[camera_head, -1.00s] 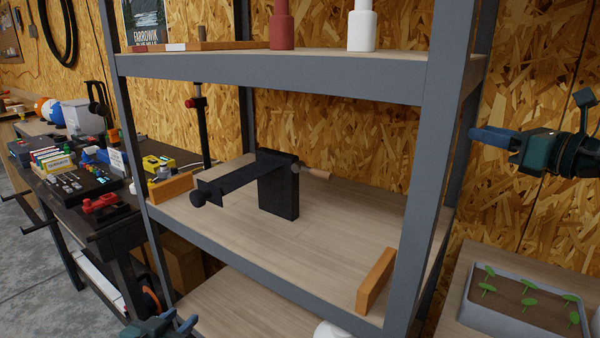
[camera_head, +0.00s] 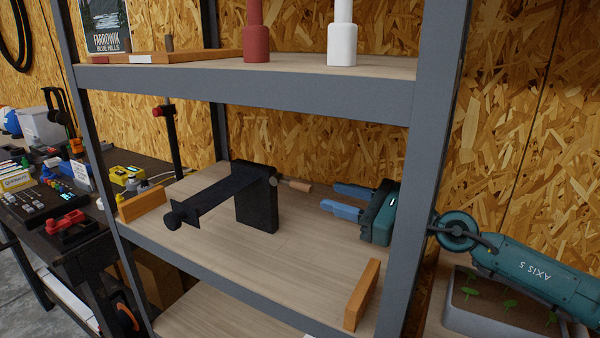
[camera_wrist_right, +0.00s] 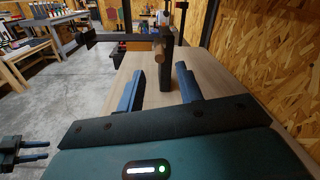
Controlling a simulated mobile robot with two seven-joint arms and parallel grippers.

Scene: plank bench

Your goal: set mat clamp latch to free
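The mat clamp (camera_head: 257,205) is a black block standing on the middle shelf, with a long dark arm (camera_head: 215,195) reaching left to a round knob. Its latch handle (camera_head: 297,186) is a light wooden grip that points right from the block. My right gripper (camera_head: 343,200) is open and empty, over the shelf to the right of the handle, apart from it. In the right wrist view the clamp (camera_wrist_right: 165,72) and the handle's round end (camera_wrist_right: 158,53) show ahead, between and beyond the blue fingers. My left gripper (camera_wrist_right: 42,150) shows at that view's left edge, fingers apart and empty.
Grey shelf posts (camera_head: 436,130) stand close to my right arm. The upper shelf (camera_head: 250,92) is overhead. Wooden blocks (camera_head: 362,295) (camera_head: 142,204) lie at the shelf's ends. A planter (camera_head: 470,318) is at lower right. The shelf boards before the clamp are clear.

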